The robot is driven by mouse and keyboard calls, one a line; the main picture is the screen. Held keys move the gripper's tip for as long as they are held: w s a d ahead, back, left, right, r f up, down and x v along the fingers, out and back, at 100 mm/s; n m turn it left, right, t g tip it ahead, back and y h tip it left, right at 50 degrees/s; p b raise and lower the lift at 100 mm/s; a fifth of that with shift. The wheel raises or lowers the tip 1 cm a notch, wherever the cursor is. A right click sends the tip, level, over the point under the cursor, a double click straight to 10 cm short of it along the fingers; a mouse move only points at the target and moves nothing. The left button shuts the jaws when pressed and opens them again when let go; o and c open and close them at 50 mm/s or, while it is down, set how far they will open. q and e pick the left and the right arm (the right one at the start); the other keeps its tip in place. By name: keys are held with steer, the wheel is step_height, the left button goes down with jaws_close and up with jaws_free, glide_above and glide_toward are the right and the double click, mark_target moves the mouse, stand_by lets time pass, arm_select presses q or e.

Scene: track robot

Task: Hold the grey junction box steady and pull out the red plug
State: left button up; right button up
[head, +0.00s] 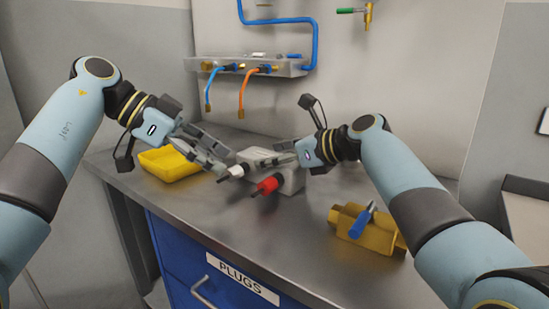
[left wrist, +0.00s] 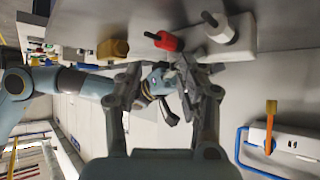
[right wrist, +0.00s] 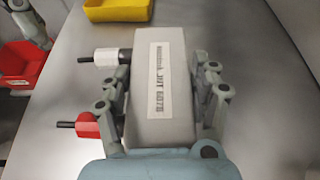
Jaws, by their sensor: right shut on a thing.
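The grey junction box (head: 290,184) sits on the metal bench, and its labelled top shows in the right wrist view (right wrist: 176,120). The red plug (head: 268,185) is seated in one side of it, beside a white plug (head: 234,172); both also show in the left wrist view, red (left wrist: 167,41) and white (left wrist: 219,30). My right gripper (right wrist: 165,75) is shut on the box, one finger on each side. My left gripper (head: 226,160) is open and empty, just left of the box near the white plug, and apart from the red plug.
A yellow tray (head: 160,168) stands on the bench behind my left gripper. A brass valve block with a blue handle (head: 362,222) stands at the right. A wall manifold (head: 290,67) with hanging hoses is behind. The bench's front edge is above the blue PLUGS drawer (head: 200,262).

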mark_target(264, 181)
steer(key=shift+s+f, duration=0.1)
steer(key=shift+f, duration=0.1)
steer(key=c, duration=0.3)
arm_select(q)
steer(key=shift+o, duration=1.6)
steer(key=shift+m, duration=0.4)
arm_select(e)
steer(key=shift+f, duration=0.1)
steer(key=shift+s, duration=0.1)
arm_select(q)
steer(key=w+d+f+m+t, duration=0.1)
steer(key=d+f+m, duration=0.1)
steer(key=m, duration=0.5)
steer(key=w+d+f+m, duration=0.1)
steer(key=d+m, duration=0.3)
steer(key=m, duration=0.4)
steer(key=d+f+m+t, duration=0.1)
steer(key=d+f+m, duration=0.2)
steer(key=m, duration=0.5)
steer(key=shift+w+t, duration=0.3)
steer(key=shift+w, duration=0.1)
arm_select(e)
steer(key=shift+f, duration=0.1)
